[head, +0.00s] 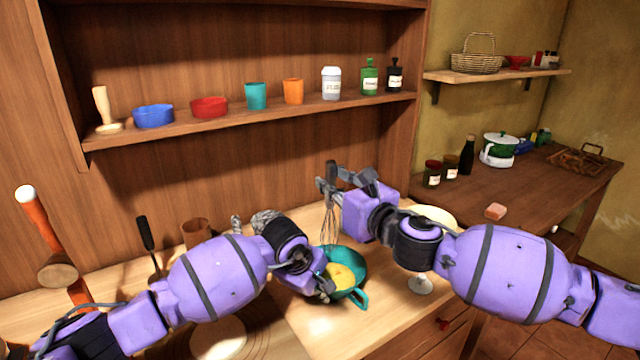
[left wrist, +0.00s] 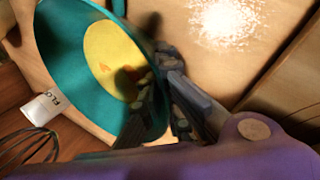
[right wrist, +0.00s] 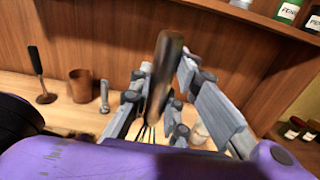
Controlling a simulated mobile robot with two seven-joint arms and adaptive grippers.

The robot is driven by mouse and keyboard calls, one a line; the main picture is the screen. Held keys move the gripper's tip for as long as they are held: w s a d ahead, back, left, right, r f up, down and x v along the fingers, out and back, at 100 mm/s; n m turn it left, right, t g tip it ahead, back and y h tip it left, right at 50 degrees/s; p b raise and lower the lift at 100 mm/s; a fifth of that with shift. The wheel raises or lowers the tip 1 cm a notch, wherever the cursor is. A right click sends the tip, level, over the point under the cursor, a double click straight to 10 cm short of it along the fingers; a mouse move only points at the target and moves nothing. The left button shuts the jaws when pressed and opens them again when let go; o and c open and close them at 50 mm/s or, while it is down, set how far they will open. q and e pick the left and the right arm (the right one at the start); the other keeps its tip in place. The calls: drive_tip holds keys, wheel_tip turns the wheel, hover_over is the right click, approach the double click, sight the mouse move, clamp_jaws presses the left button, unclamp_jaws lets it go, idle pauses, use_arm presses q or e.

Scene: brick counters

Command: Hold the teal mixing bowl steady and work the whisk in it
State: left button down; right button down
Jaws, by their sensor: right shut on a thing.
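The teal mixing bowl (head: 361,262) stands on the light counter with yellow batter (head: 341,277) in it; it also shows in the left wrist view (left wrist: 62,60). My left gripper (head: 324,290) is at the bowl's near-left rim, its fingers close together there (left wrist: 165,98). Whether they pinch the rim is unclear. My right gripper (head: 338,184) is shut on the handle of the whisk (right wrist: 164,75), above and behind the bowl. The whisk's wires (head: 330,226) hang down near the bowl's far-left rim. Whether their tips are inside the bowl is hard to tell.
A brown cup (head: 196,232) and a dark-handled utensil (head: 146,236) stand to the left. A pale plate (head: 436,216) lies behind my right arm. A shelf (head: 250,120) with cups, bowls and bottles runs above.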

sight(337, 231)
drive_tip(key=shift+w+d+f+h, duration=0.3)
drive_tip(key=shift+w+d, duration=0.05)
drive_tip(key=shift+d, duration=0.15)
drive_tip(key=shift+f, duration=5.4)
drive_tip(key=shift+a, duration=0.1)
